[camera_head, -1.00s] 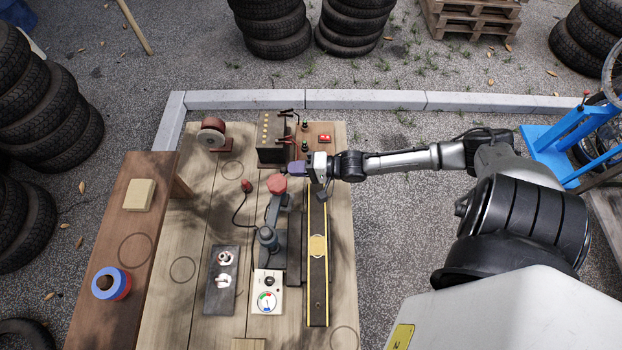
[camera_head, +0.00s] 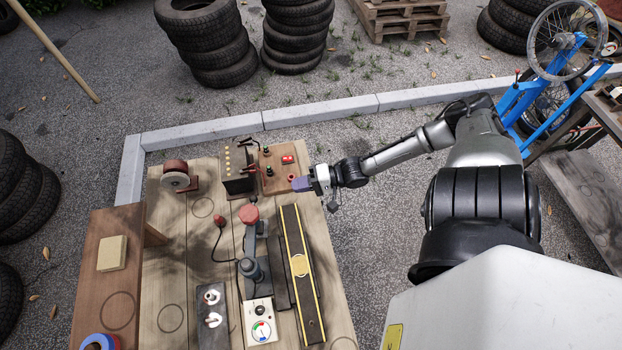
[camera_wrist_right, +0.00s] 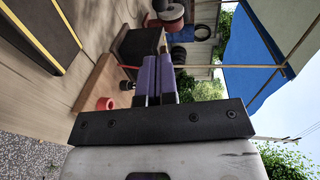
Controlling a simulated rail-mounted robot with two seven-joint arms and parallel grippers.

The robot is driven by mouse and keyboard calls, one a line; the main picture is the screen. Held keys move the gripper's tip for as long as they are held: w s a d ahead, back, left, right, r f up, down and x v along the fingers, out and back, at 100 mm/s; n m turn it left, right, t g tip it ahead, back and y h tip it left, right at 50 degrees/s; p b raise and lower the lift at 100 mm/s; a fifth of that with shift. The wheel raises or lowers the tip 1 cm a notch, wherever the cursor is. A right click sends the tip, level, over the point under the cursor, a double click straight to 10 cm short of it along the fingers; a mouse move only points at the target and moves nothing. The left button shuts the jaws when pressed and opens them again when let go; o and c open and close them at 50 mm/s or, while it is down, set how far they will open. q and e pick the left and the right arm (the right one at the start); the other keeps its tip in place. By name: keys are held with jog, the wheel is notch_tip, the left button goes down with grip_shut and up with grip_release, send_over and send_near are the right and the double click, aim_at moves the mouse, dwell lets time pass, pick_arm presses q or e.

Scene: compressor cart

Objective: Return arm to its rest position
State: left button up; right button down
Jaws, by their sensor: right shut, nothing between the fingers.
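My right gripper (camera_head: 300,184) reaches in from the right and hangs over the right edge of the wooden bench, beside the brown board with the red switch. Its purple fingers are shut with nothing between them; they also show in the right wrist view (camera_wrist_right: 157,78). My right arm stretches out over the gravel on the right side. My left gripper is not in either view.
The bench (camera_head: 185,255) holds a dark box with terminals (camera_head: 238,180), a red-topped lever device (camera_head: 249,214), a yellow-edged black strip (camera_head: 300,265), a gauge box (camera_head: 260,322) and a spool (camera_head: 175,181). A blue wheel stand (camera_head: 540,115) is at the right; gravel between is free.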

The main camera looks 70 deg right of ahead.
jog(key=shift+v, duration=1.75)
jog(key=shift+w+d, duration=0.1)
jog(key=shift+d, duration=0.05)
